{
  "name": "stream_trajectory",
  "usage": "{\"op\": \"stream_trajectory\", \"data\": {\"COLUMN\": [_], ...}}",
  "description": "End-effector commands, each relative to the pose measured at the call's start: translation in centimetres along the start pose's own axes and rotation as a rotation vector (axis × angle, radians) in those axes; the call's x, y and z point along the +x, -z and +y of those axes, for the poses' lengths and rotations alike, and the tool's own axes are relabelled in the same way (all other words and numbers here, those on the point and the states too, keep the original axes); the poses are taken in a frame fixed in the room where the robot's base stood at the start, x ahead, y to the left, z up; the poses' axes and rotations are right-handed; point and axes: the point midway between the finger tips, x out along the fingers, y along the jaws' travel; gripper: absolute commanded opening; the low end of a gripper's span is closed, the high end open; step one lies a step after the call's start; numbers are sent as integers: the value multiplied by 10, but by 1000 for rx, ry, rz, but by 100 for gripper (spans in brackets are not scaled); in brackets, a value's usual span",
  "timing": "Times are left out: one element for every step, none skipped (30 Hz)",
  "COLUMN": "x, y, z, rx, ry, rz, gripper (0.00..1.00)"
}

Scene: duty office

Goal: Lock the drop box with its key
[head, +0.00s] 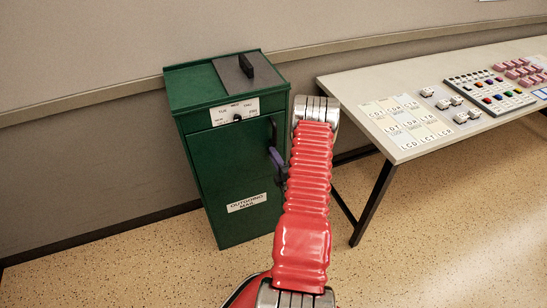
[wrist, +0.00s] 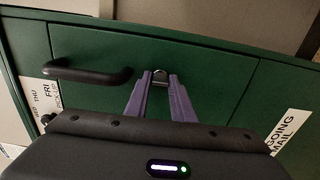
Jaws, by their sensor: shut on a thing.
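The drop box (head: 205,150) is a green cabinet with an "OUTGOING MAIL" label, against the wall in the head view. Its green door (wrist: 90,45) fills much of the wrist view and looks closed. My gripper (head: 279,163) is at the door's right side in the head view. In the wrist view my gripper (wrist: 158,80) has its purple fingers shut on a small grey metal piece, which I take to be the key (wrist: 159,75), right at the door face. Most of the key and the lock are hidden by the fingers; I cannot tell how far in it sits or its turn.
A black bar handle (wrist: 90,73) is on the door close to my fingers. A pick-up day dial (head: 237,118) and a grey plate with a black handle (head: 247,66) are on the box. A table (head: 345,90) with cards and coloured blocks stands to the right.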

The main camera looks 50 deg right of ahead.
Motion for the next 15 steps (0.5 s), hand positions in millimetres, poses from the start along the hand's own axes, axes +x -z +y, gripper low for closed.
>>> {"op": "stream_trajectory", "data": {"x": [-1, -1, -1, -1, -1, -1, -1, -1, -1, -1, -1, -1, -1, -1, -1], "y": [5, 5, 5, 5, 5, 5, 5, 5, 5, 5, 4, 4, 4, 3, 3], "z": [-4, -4, -4, -4, -4, -4, -4, -4, -4, -4, -4, -4, -4, -3, -3], "rx": [2, 1, 2, 2, 2, 2, 2, 2, 2, 3, 3, 2, 2, 2, 2], "ry": [9, 9, 10, 10, 10, 10, 10, 10, 11, 10, 10, 10, 9, 8, 8], "rz": [10, 10, 10, 10, 10, 10, 10, 10, 10, 9, 9, 8, 7, 6, 5], "gripper": [0, 0, 0, 0, 0, 0, 0, 0, 0, 24, 26, 29, 31, 33, 36]}}
